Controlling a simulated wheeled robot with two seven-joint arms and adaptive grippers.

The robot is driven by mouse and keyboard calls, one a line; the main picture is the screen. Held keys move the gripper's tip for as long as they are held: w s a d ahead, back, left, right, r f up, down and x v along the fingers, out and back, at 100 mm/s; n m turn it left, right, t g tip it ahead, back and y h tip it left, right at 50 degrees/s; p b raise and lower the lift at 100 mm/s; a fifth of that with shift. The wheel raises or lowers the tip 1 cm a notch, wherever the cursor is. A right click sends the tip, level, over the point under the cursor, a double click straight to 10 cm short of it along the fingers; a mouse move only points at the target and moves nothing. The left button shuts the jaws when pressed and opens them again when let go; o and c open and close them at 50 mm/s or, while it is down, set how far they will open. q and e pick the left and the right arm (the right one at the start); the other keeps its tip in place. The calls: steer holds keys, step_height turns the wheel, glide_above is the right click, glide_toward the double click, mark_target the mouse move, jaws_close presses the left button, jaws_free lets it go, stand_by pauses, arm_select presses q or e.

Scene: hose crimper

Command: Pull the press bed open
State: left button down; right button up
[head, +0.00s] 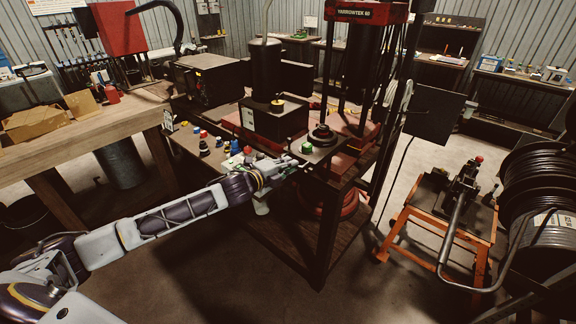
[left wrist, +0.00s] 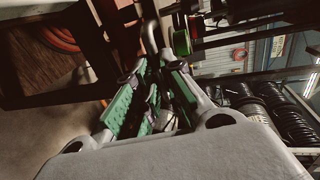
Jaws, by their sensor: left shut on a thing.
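The press (head: 368,12) has a red head marked YARROWTEK 60 and dark uprights. Its dark bed (head: 326,152) carries a round black die and a green-topped piece. My left gripper (head: 288,164) reaches in from the left to the near-left edge of the bed. In the left wrist view the green-padded fingers of my left gripper (left wrist: 160,72) are close together at a grey metal handle (left wrist: 150,36), shut on it. The fingers largely hide the grip itself. A green round part (left wrist: 182,42) shows just beyond. My right gripper is not in view.
A wooden bench (head: 60,140) with cardboard stands at the left. An orange stand (head: 440,222) with a lever tool and black hose reels (head: 540,180) stand at the right. Small coloured fittings (head: 205,143) sit left of the bed. The floor in front is clear.

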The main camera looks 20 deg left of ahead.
arm_select(q)
steer(key=c, duration=1.5)
jaws_free()
steer(key=shift+s+a, duration=0.1)
steer(key=shift+s, duration=0.05)
steer(key=shift+v, duration=5.55)
steer(key=shift+s, duration=0.2)
steer(key=shift+r+n, duration=0.1)
steer(key=shift+n, duration=0.2)
